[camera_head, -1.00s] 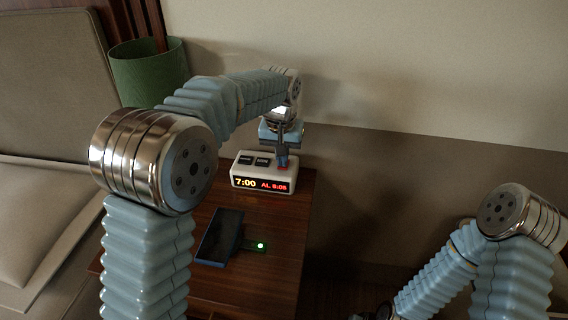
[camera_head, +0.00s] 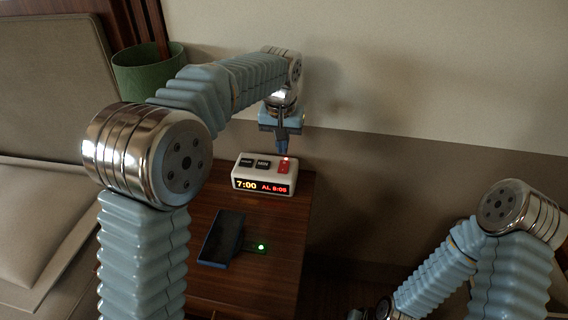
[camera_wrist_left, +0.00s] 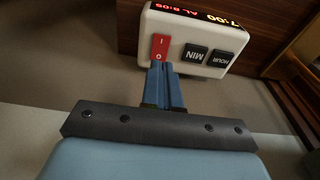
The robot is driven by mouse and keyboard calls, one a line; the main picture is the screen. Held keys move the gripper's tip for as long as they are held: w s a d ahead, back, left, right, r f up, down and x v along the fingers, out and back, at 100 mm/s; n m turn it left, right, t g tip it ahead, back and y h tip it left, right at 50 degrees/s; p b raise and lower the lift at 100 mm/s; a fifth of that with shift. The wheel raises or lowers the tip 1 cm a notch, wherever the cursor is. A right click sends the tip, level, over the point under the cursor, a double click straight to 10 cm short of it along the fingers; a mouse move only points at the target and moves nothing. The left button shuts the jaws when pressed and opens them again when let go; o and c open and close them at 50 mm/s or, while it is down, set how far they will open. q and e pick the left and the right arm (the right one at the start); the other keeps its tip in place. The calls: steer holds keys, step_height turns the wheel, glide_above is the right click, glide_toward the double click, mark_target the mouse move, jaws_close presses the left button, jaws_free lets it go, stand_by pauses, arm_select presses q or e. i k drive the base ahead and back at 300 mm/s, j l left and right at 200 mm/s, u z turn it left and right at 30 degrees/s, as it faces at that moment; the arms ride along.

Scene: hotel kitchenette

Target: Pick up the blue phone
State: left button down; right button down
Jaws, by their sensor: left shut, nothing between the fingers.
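My left gripper (camera_head: 283,150) is shut and empty, above the back right of the white alarm clock (camera_head: 262,176), well behind the phone. In the left wrist view its closed blue fingers (camera_wrist_left: 160,66) point at the clock (camera_wrist_left: 194,42), near the red switch (camera_wrist_left: 160,46). The phone is not in the wrist view. My right arm shows at the lower right of the head view; its gripper is not clearly visible.
The nightstand (camera_head: 275,285) has bare wood in front of and to the right of the phone. A bed (camera_head: 40,190) is on the left. A green lampshade (camera_head: 148,70) stands behind my left arm. The wall is close behind the clock.

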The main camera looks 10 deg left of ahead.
mark_target(218, 250)
steer(key=k+l, duration=0.45)
steer(key=l, duration=0.25)
steer(key=k+l, duration=0.25)
steer(key=l, duration=0.1)
